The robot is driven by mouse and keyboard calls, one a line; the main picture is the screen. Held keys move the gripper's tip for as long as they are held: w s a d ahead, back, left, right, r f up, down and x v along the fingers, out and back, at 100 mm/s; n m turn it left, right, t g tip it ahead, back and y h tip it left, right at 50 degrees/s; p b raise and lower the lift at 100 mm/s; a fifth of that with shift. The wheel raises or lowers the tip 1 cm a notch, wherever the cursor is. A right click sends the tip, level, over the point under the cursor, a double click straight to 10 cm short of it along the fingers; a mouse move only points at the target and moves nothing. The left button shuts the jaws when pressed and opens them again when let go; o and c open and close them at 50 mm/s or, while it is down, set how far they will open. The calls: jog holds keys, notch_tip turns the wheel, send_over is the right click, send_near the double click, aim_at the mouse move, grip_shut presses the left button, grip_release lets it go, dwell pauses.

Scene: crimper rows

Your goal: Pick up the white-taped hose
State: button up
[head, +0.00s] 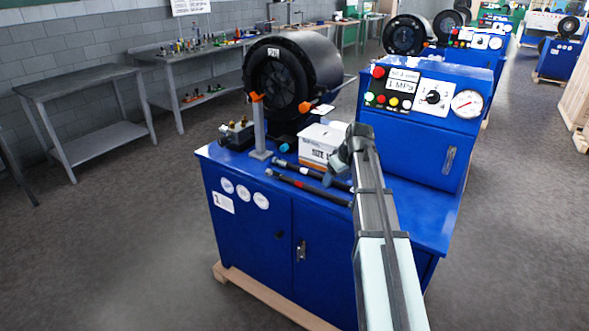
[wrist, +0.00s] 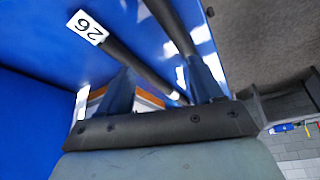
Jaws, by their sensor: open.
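Two dark hoses lie on the blue cabinet top, a front hose (head: 305,187) and a rear hose (head: 298,168), partly hidden by my arm at their right ends. My gripper (head: 335,170) is above their right part. In the wrist view, my gripper (wrist: 160,65) is open, its fingers apart. One hose (wrist: 140,62) crosses the gap between the fingers, and the other hose (wrist: 170,25) runs by the right finger.
A white box (head: 318,142) stands behind the hoses. A grey post (head: 258,130) with an orange top stands at left, before the black crimper head (head: 285,80). A blue control panel (head: 425,110) rises at right. A white "26" label (wrist: 87,27) shows in the wrist view.

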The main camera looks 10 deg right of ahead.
send_over(311, 172)
jog(key=s, duration=0.2)
jog(key=shift+d, duration=0.4)
jog(key=shift+x, duration=2.5)
jog(key=shift+c, duration=0.5)
grip_shut()
